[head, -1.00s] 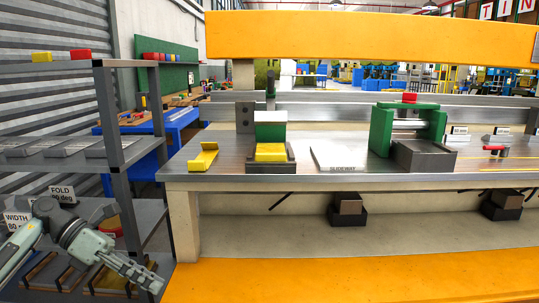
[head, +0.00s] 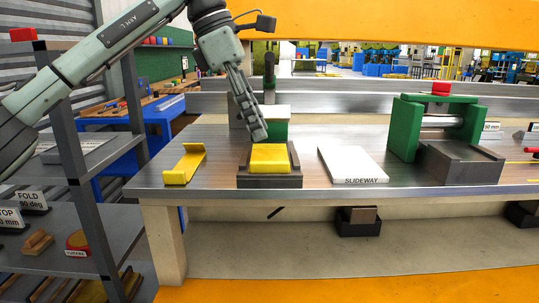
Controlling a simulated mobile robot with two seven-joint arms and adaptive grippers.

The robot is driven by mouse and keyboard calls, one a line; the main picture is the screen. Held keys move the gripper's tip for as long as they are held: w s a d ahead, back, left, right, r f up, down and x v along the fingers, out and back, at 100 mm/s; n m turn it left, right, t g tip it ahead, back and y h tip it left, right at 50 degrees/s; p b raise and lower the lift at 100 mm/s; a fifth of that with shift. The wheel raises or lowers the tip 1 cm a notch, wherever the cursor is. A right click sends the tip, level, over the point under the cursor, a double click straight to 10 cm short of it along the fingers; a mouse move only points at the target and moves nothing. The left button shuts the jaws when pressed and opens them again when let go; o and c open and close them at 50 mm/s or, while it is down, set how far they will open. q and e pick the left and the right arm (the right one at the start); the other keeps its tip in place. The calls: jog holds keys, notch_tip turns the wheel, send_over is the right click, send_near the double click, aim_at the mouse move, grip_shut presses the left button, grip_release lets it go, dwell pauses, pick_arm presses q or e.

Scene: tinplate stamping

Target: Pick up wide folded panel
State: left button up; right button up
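I cannot tell which of the two is the wide one. My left gripper (head: 259,136) points down just above and behind the yellow piece in the die. Its fingers show nearly edge-on, with no held object visible. My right gripper is out of view.
A white SLIDEWAY plate (head: 353,164) lies right of the die. A green press frame (head: 404,128) stands further right on the bench (head: 320,190). A grey shelf rack (head: 82,186) stands at the left. A yellow-orange beam (head: 400,30) spans above.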

aim_at(273, 162)
pick_arm(q)
jog(key=shift+s+x, duration=0.2)
jog(key=shift+x, duration=0.75)
jog(key=x, duration=0.5)
jog(key=shift+w, duration=0.15)
grip_shut()
